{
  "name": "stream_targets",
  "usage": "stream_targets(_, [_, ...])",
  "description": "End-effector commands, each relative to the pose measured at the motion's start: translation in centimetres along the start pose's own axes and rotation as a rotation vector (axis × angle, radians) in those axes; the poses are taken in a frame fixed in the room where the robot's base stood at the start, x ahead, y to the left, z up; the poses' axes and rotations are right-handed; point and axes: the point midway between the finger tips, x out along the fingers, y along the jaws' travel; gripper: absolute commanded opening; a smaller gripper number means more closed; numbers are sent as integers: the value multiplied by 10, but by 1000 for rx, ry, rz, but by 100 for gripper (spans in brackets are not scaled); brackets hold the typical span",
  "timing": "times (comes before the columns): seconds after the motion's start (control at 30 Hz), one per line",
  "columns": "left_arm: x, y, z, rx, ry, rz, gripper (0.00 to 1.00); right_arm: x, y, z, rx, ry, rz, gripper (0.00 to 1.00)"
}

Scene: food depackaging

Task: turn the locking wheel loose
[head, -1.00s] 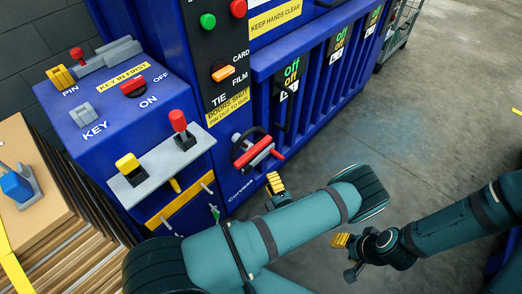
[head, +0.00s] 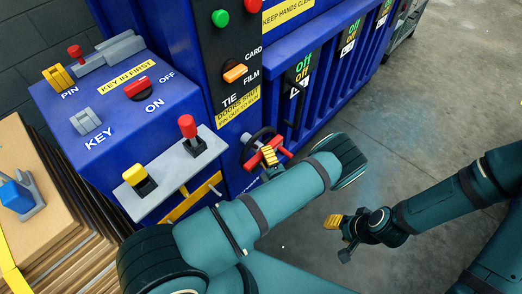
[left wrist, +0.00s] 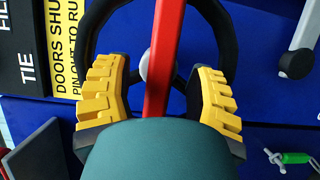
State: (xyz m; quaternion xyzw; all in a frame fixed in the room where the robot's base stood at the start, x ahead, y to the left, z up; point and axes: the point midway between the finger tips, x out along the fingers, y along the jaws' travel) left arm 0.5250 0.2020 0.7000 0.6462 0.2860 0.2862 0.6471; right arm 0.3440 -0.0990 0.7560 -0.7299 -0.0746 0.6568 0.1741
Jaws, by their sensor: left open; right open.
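The locking wheel is a black ring (left wrist: 222,38) with a grey hub and a red bar (left wrist: 166,45) across it, on the blue machine's front. In the head view the wheel (head: 249,139) is partly hidden behind my left gripper (head: 269,156). In the left wrist view my left gripper (left wrist: 158,98) is open, with one yellow finger on each side of the red bar. Both fingers are apart from the bar and overlap the lower part of the ring; contact with the ring cannot be told. My right gripper (head: 335,222) is open and empty above the floor, right of the wheel.
A control box (head: 118,85) with a key, pin and red switch stands left of the wheel. Below it a grey plate (head: 207,148) carries red and yellow levers. Stacked cardboard (head: 60,222) is at the far left. The floor (head: 420,100) at right is clear.

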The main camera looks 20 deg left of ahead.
Motion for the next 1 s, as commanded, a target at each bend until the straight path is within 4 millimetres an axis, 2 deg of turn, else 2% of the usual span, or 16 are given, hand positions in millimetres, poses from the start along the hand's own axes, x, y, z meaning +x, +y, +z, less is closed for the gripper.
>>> stream_targets(0.4, [2, 0, 1, 0, -3, 0, 54, 0, 0, 0, 0, 0, 0, 47])
stream_targets(0.47, [2, 0, 1, 0, -2, 0, 33, 0, 0, 0, 0, 0, 0, 47])
stream_targets(0.5, [2, 0, 1, 0, -2, 0, 19, 0, 0, 0, 0, 0, 0, 47])
stream_targets(0.57, [2, 0, 1, 0, -2, 0, 0, 0, 0, 0, 0, 0, 0, 47])
stream_targets(1.0, [3, 0, 1, -11, -2, 7, 0, 2, 1, 0, 0, 0, 0, 47])
